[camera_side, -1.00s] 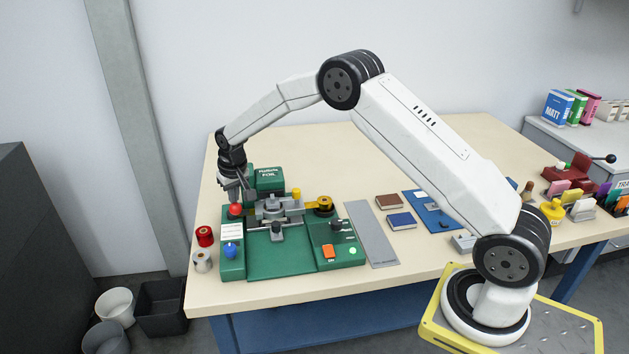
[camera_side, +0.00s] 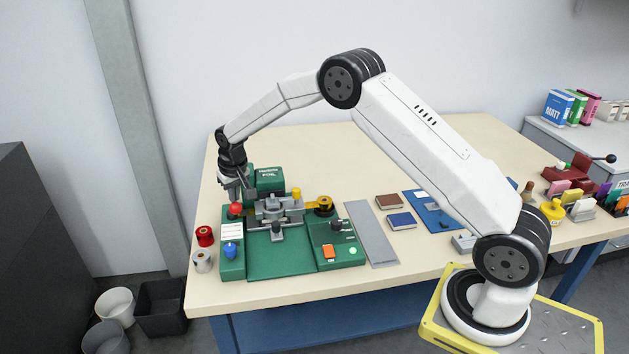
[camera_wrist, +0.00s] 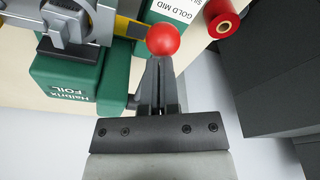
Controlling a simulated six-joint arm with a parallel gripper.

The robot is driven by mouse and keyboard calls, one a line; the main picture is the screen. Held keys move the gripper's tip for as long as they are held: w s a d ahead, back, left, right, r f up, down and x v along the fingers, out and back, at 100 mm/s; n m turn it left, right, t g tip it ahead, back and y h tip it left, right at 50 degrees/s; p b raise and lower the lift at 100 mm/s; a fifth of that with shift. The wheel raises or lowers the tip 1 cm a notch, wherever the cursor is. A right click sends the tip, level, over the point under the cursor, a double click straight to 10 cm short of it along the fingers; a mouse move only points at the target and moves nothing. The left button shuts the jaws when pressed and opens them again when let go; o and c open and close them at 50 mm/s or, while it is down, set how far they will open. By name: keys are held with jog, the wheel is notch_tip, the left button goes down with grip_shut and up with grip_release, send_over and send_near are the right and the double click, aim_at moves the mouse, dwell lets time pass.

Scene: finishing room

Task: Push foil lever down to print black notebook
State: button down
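The green foil press (camera_side: 280,262) stands at the table's left end; its label box shows in the wrist view (camera_wrist: 75,85). The foil lever's red ball knob (camera_side: 236,208) is at the press's left side. In the wrist view the knob (camera_wrist: 163,39) sits right at my fingertips. My gripper (camera_side: 243,198) points down beside and just above the knob. In the wrist view its two fingers (camera_wrist: 159,62) are together, with no visible object between them. I cannot tell whether they touch the knob. I cannot make out a black notebook; the press head hides part of the bed.
A red foil roll (camera_side: 205,236) and a pale roll (camera_side: 202,261) stand left of the press. A grey strip (camera_side: 371,235), a brown notebook (camera_side: 389,201) and a blue notebook (camera_side: 401,221) lie to its right. The table behind the press is clear.

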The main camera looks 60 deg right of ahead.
jog(key=shift+w+r, duration=0.1)
jog(key=shift+r, duration=1.5)
notch_tip(320, 180, up, 7)
jog(key=shift+d+r, duration=0.15)
jog(key=shift+w+r, duration=0.1)
jog(key=shift+r, duration=0.05)
dwell(0.4)
jog(key=shift+r, duration=1.85)
jog(key=s+a+f+n, duration=0.1)
jog(key=s+f, duration=0.2)
jog(key=s, duration=0.7)
jog(key=s+a+f+n, duration=0.1)
jog(key=s+a+f, duration=0.1)
jog(key=s, duration=0.9)
jog(key=s+a+f+n, duration=0.1)
jog(key=s+f, duration=0.3)
jog(key=s, duration=0.7)
jog(key=shift+a+y, duration=0.3)
jog(key=shift+a, duration=0.2)
